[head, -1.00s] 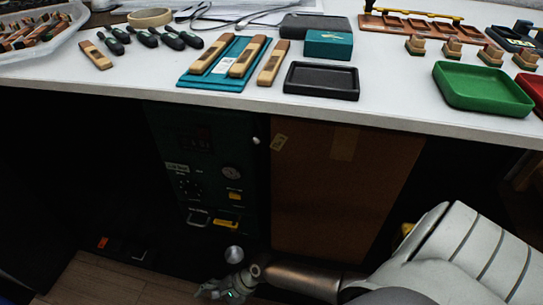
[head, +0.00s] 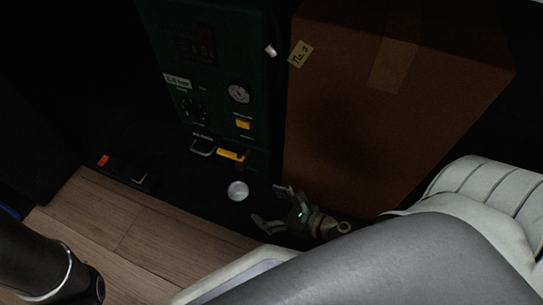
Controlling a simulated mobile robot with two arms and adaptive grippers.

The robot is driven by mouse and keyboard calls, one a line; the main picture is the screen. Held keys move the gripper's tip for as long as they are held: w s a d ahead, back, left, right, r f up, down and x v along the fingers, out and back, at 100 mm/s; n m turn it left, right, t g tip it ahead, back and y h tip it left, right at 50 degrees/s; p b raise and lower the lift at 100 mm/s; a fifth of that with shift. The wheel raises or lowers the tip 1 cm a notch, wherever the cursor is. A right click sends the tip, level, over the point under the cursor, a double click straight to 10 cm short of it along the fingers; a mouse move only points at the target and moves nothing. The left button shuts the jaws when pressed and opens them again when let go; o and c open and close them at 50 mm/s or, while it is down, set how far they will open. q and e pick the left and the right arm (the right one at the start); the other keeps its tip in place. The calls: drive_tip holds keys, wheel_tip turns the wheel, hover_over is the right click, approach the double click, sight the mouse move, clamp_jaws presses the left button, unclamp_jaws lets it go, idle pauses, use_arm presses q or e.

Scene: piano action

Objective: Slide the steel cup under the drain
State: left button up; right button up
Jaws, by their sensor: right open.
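The steel cup (head: 238,190) is a small, round, pale metal shape low in front of the dark green machine (head: 215,75). It sits a little below the yellow part (head: 231,155) at the machine's lower front. A grey handle (head: 202,148) is left of that part, under a small label; I cannot tell which fitting is the drain. My right gripper (head: 268,206) is open and empty, just right of and slightly below the cup in the picture, with a gap between them. My left gripper is not in view.
A big brown cardboard box (head: 370,120) stands right of the machine, close behind my right gripper. A dark object with an orange patch (head: 103,160) lies at left. The surroundings are very dark.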

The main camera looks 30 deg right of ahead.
sight(248, 198)
drive_tip(key=x, duration=1.1)
drive_tip(key=shift+s+f, duration=0.1)
drive_tip(key=c, duration=1.1)
drive_tip(key=shift+c, duration=0.2)
